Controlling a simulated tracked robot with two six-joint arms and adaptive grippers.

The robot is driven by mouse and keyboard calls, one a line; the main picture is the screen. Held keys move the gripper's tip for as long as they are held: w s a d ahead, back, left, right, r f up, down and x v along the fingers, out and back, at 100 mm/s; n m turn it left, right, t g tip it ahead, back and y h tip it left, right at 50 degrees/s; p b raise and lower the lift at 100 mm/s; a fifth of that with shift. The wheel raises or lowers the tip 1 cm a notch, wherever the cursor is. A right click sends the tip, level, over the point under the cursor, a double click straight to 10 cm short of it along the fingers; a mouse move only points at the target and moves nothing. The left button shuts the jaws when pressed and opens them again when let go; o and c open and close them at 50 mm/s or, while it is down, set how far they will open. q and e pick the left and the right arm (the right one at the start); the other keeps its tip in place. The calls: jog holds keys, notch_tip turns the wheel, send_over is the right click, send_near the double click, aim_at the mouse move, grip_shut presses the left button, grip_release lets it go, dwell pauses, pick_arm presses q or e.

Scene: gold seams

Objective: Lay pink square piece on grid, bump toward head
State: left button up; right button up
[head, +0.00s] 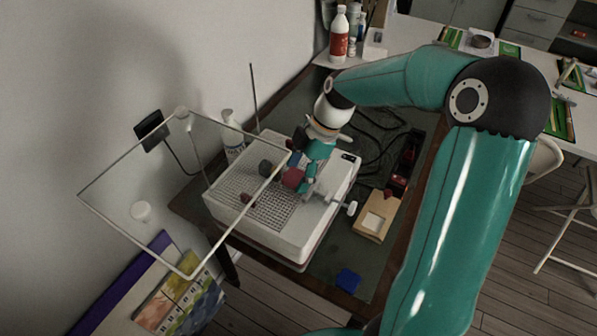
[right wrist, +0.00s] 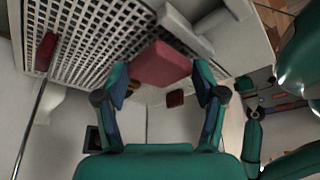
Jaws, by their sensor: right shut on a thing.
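The pink square piece (head: 292,178) is at my right gripper (head: 306,176), over the grid (head: 268,212) on top of a white box. In the right wrist view the pink piece (right wrist: 160,65) sits between the two fingertips of my right gripper (right wrist: 163,88), which is shut on it. The grid (right wrist: 100,25) lies behind the piece there. I cannot tell whether the piece touches the grid, nor where its bump points. My left gripper is not in view.
A dark green piece (head: 265,167) and a dark red piece (head: 248,198) are on the grid. A clear framed panel (head: 135,165) stands left of the box. A tan tray (head: 375,215) and a blue block (head: 348,280) lie to the right. A white bottle (head: 232,140) stands behind.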

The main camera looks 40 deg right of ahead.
jog(key=shift+f+b, duration=0.3)
jog(key=shift+b, duration=0.05)
dwell(0.7)
jog(key=o, duration=1.3)
jog(key=shift+r, duration=0.1)
jog(key=shift+r+p, duration=2.2)
jog(key=shift+r, duration=1.25)
jog(key=shift+s, duration=0.1)
